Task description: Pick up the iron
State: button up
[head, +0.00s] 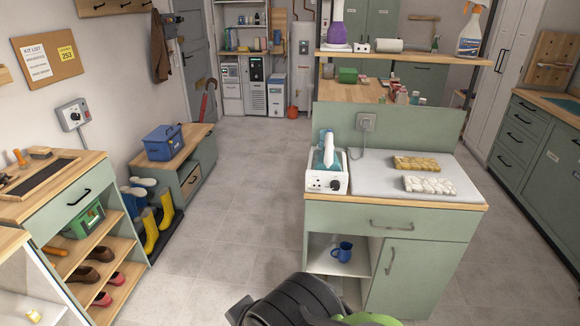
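What looks like the iron (328,150), white and teal, rests tilted upward on a white base unit (325,182) with a dark dial. The base unit stands at the left end of the green cabinet's wooden top (470,206), right of the middle of the head view. Small details of the iron's handle are hard to make out. A dark, rounded part of my arm shows at the bottom edge, in front of the cabinet and well apart from the iron. My gripper's fingertips do not show.
A pale pad (375,180) beside the base unit holds a yellowish folded cloth (416,163) and a white one (430,185). A green back panel (390,130) with a wall socket rises behind. Open grey floor (250,200) lies left of the cabinet. A blue mug (344,251) stands on its lower shelf.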

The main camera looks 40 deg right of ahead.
aim_at(327, 161)
jog(key=z, duration=1.7)
